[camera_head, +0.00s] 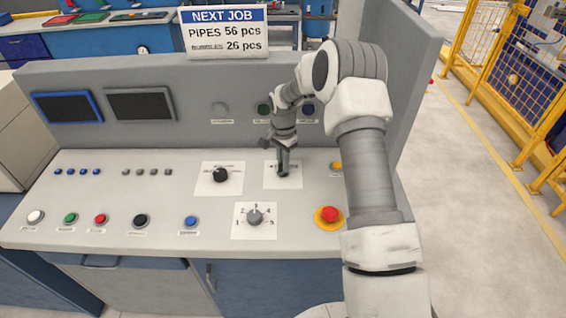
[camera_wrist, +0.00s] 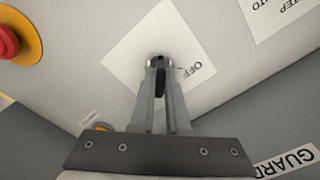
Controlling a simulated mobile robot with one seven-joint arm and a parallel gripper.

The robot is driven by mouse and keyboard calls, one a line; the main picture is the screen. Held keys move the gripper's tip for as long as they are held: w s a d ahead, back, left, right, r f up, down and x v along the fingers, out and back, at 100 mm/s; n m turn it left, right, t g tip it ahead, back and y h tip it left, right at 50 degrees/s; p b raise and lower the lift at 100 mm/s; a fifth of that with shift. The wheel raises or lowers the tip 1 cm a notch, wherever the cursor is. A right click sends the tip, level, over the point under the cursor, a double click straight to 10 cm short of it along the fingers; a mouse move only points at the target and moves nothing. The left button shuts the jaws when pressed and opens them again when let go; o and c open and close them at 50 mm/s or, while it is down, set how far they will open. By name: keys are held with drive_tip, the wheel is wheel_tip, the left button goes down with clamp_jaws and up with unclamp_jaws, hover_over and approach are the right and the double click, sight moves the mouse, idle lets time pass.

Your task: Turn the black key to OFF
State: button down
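The black key (camera_wrist: 160,80) shows as a dark narrow piece between the fingers in the wrist view. It sits on a white label plate (camera_wrist: 130,48) with the word OFF printed to the right of the fingertips. My gripper (camera_wrist: 158,63) has its two fingers converging around the key, shut on it at the panel. In the head view my gripper (camera_head: 283,170) points down onto the same white plate (camera_head: 271,182) and hides the key. The exact angle of the key is hard to tell.
A black selector knob (camera_head: 220,175) is left of my gripper, and a grey numbered dial (camera_head: 255,217) is in front. A red emergency button (camera_head: 329,214) on yellow is at front right. Coloured push buttons (camera_head: 100,219) line the left. The upright back panel (camera_head: 185,90) rises behind.

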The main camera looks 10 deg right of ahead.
drive_tip(key=shift+n+b, duration=0.35)
drive_tip(key=shift+n, duration=0.05)
drive_tip(key=n+b, duration=0.1)
drive_tip(key=n, duration=0.1)
drive_tip(key=shift+f+n+b, duration=0.1)
drive_tip(key=shift+n+b, duration=0.3)
drive_tip(key=n+b, duration=0.2)
drive_tip(key=n, duration=0.8)
drive_tip(key=shift+b, duration=0.4)
drive_tip(key=n, duration=0.4)
drive_tip(key=shift+n, duration=0.3)
drive_tip(key=c, duration=0.9)
unclamp_jaws()
